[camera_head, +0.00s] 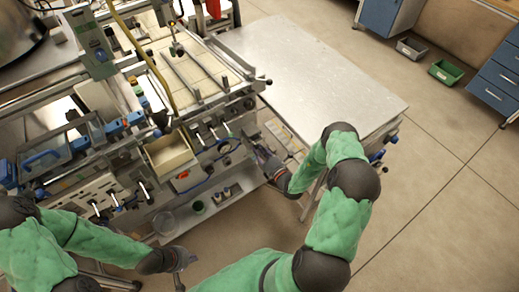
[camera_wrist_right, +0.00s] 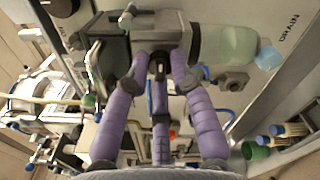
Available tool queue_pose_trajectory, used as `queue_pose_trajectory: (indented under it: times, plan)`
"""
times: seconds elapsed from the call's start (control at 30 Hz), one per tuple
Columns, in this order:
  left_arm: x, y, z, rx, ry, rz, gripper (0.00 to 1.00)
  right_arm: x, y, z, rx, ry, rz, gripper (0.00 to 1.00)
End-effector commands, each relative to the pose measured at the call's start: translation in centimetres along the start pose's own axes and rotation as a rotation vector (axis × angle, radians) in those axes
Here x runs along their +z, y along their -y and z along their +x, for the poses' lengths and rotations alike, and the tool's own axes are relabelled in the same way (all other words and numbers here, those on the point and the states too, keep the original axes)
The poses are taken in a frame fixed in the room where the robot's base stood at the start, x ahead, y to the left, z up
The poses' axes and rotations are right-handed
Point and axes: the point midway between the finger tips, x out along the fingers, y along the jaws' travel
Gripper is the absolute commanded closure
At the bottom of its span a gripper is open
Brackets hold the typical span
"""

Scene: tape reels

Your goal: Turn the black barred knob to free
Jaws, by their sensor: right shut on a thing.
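My right gripper (camera_wrist_right: 160,80), with its purple fingers, reaches the front of the machine in the right wrist view. Its fingers close around a small dark knob (camera_wrist_right: 157,66) on a grey block; the fingertips cover much of it, so the bar's angle is hard to read. In the head view my right gripper (camera_head: 262,157) is at the machine's right front corner, and the knob is hidden there. My left gripper (camera_head: 182,262) hangs low at the bottom, away from the machine; its fingers are too small to read.
A pale green bottle (camera_wrist_right: 228,45) with a blue cap lies beside the held knob in the wrist view. A bare metal table (camera_head: 310,80) adjoins the machine. Blue drawers (camera_head: 500,75) and a green bin (camera_head: 445,72) stand far right. The floor at front right is clear.

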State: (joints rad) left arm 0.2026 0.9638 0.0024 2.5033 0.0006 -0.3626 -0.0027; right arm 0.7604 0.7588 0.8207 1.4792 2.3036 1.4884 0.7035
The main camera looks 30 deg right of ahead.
Motion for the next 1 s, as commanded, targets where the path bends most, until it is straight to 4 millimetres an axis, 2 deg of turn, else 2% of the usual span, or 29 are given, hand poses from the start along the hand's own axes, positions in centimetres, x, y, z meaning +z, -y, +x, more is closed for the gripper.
queue_pose_trajectory:
  times: [0.43,0.47,0.5,0.53,0.87,1.0]
  plan:
    - [0.0,0.0,0.0,0.000,0.000,0.000,1.00,0.2,0.1,0.0,-0.001,0.003,0.005,1.00]
    - [0.0,0.0,0.0,0.000,0.000,0.000,1.00,0.2,0.1,0.0,-0.001,0.003,0.005,0.68]
    - [0.0,0.0,0.0,0.000,0.000,0.000,1.00,0.2,0.1,0.0,-0.001,0.003,0.005,0.56]
    - [0.0,0.0,0.0,0.000,0.000,0.000,1.00,0.2,0.1,0.0,-0.001,0.003,0.005,0.52]
    - [0.0,0.0,0.0,0.000,0.000,0.000,1.00,0.1,0.0,-0.1,-0.001,0.001,0.006,0.52]
    - [0.0,0.0,0.0,0.000,0.000,0.000,1.00,0.1,0.1,-1.1,-0.003,0.000,0.008,0.52]
